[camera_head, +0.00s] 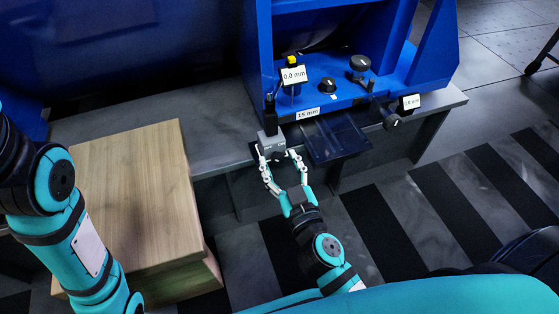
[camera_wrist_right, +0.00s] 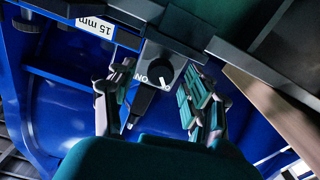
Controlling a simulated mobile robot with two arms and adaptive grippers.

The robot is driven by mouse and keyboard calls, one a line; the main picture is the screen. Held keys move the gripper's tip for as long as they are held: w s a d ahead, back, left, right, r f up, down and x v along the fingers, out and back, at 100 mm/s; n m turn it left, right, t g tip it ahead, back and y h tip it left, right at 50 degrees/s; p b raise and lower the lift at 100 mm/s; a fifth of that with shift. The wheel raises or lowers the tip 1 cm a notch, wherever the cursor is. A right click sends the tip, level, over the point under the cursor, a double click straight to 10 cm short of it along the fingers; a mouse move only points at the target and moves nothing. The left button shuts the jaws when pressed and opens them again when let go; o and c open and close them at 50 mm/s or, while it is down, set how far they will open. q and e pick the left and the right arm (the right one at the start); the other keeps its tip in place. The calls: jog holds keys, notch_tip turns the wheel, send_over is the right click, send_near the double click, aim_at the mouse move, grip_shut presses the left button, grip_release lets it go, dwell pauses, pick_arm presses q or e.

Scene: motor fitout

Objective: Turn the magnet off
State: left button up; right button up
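The magnet's small grey box (camera_head: 270,144) stands at the front edge of the grey bench, below the blue machine. In the right wrist view its round dark knob (camera_wrist_right: 160,74) has a white pointer line, and the letters "ON" show beside it. My right gripper (camera_head: 279,157) is in front of the box. It is open, and in the right wrist view its fingers (camera_wrist_right: 150,95) are spread on either side of the knob, with visible gaps. Whether a finger touches the box I cannot tell. My left arm shows at the left edge, but its gripper is out of view.
A wooden block (camera_head: 130,190) stands left of my right arm. The blue machine (camera_head: 350,90) carries knobs, "0.0 mm" displays and a "15 mm" label (camera_head: 307,113). A dark transparent plate (camera_head: 335,140) juts out just right of the gripper. Striped floor lies to the right.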

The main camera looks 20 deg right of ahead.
grip_shut()
